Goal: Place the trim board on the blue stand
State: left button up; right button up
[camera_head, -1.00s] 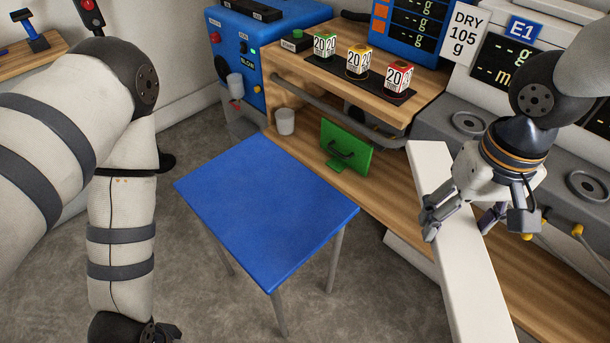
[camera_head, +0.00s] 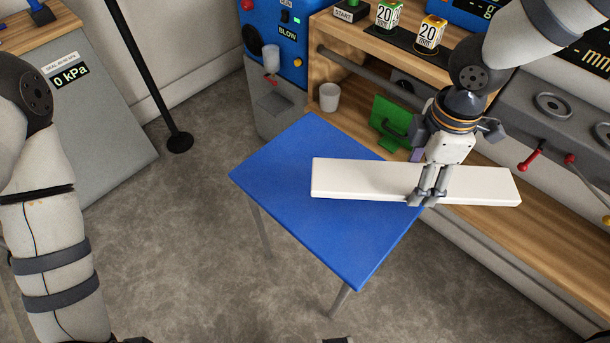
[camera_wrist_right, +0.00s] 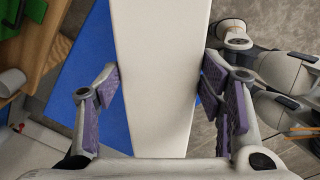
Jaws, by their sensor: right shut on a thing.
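The trim board is a long white plank (camera_head: 365,180). My right gripper (camera_head: 428,198) is shut on it right of its middle, and the board lies level, crosswise in the head view. Its left part is over the blue stand (camera_head: 290,180), a square table on thin grey legs. Its right end sticks out past the stand's right edge. I cannot tell whether the board touches the stand top. In the right wrist view the board (camera_wrist_right: 160,70) runs between the two purple-padded fingers, with the blue top beneath it. My left arm shows at the left; its gripper is out of view.
A wooden bench (camera_head: 500,225) with a green panel (camera_head: 392,122) and a white cup (camera_head: 329,97) stands behind the stand. A blue and grey blower machine (camera_head: 283,100) is at the back. A black pole base (camera_head: 179,142) is left. The floor in front is clear.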

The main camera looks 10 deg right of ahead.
jog(key=shift+d+f+n, duration=0.1)
jog(key=shift+f+n, duration=0.15)
jog(key=shift+n, duration=0.25)
jog(key=w+a+f+b, duration=0.1)
jog(key=w+a+f, duration=0.1)
jog(key=a+f, duration=0.1)
jog(key=w+a+f+b, duration=0.1)
jog(key=w+a+f, duration=0.2)
jog(key=w+a+f+b, duration=0.1)
jog(key=w+a+f, duration=0.2)
jog(key=a, duration=0.1)
jog(key=shift+w+f, duration=0.15)
jog(key=shift+w, duration=0.05)
pick_arm(q)
jog(key=s+f+g, duration=0.2)
jog(key=s+f, duration=0.2)
jog(key=shift+s+f+b, duration=0.2)
jog(key=shift+s+b, duration=0.1)
jog(key=shift+s, duration=0.05)
pick_arm(e)
jog(key=shift+w+a+f, duration=0.15)
jog(key=shift+f, duration=0.75)
jog(key=shift+w+a+f, duration=0.1)
jog(key=shift+a+f, duration=0.05)
jog(key=shift+f, duration=0.75)
jog(key=shift+f, duration=0.2)
jog(key=o, duration=1.3)
jog(key=shift+o, duration=0.4)
jog(key=shift+r, duration=0.1)
